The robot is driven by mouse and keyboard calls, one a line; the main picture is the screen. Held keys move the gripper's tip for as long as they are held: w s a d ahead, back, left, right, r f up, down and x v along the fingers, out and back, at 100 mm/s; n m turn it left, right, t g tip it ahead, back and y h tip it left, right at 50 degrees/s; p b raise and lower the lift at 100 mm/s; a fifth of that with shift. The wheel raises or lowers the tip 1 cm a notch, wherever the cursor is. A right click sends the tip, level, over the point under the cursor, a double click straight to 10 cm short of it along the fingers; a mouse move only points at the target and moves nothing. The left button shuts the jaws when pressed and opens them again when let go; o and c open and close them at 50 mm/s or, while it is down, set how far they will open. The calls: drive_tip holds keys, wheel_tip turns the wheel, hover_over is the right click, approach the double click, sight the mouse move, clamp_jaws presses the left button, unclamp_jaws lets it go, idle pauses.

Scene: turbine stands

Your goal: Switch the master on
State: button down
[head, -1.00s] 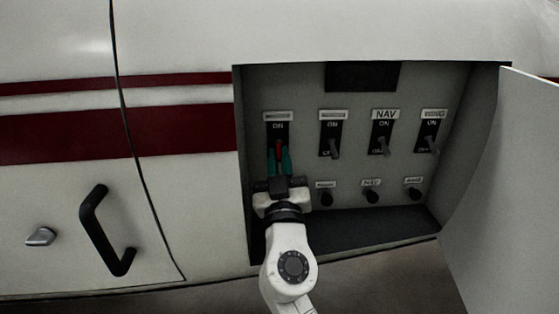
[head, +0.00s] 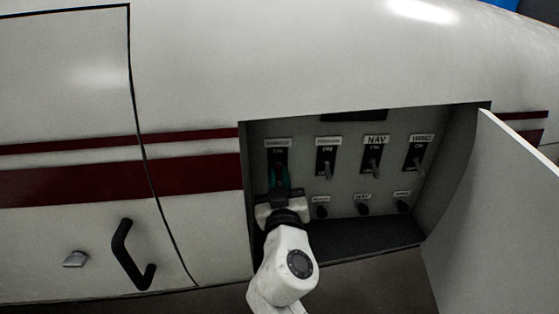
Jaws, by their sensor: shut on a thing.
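Several more switches, one labelled NAV (head: 372,158), stand to the right, with black knobs (head: 362,208) below them. An open door panel (head: 500,210) bounds the recess on the right. A black handle (head: 132,256) and a small latch (head: 76,259) are at left.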

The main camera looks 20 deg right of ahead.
wheel_tip(320, 180, up, 2)
drive_tip(key=g+p, duration=0.2)
drive_tip(key=p, duration=0.3)
drive_tip(key=shift+g+y+p, duration=0.3)
drive_tip(key=shift+y+p, duration=0.05)
drive_tip(key=shift+y, duration=0.05)
drive_tip(key=shift+w+r+g+y+p, duration=0.1)
drive_tip(key=shift+r+g+y+p, duration=0.15)
drive_tip(key=shift+g, duration=0.55)
drive_tip(key=shift+w+r+g+y+p, duration=0.15)
drive_tip(key=shift+g+y+p, duration=0.15)
drive_tip(key=shift+g, duration=0.5)
drive_tip(key=c, duration=1.1)
unclamp_jaws()
drive_tip(key=shift+s, duration=0.1)
drive_tip(key=b+v, duration=0.2)
drive_tip(key=v, duration=0.8)
drive_tip(key=shift+s+a+r, duration=0.15)
drive_tip(key=shift+s+r, duration=0.05)
drive_tip(key=shift+r, duration=0.05)
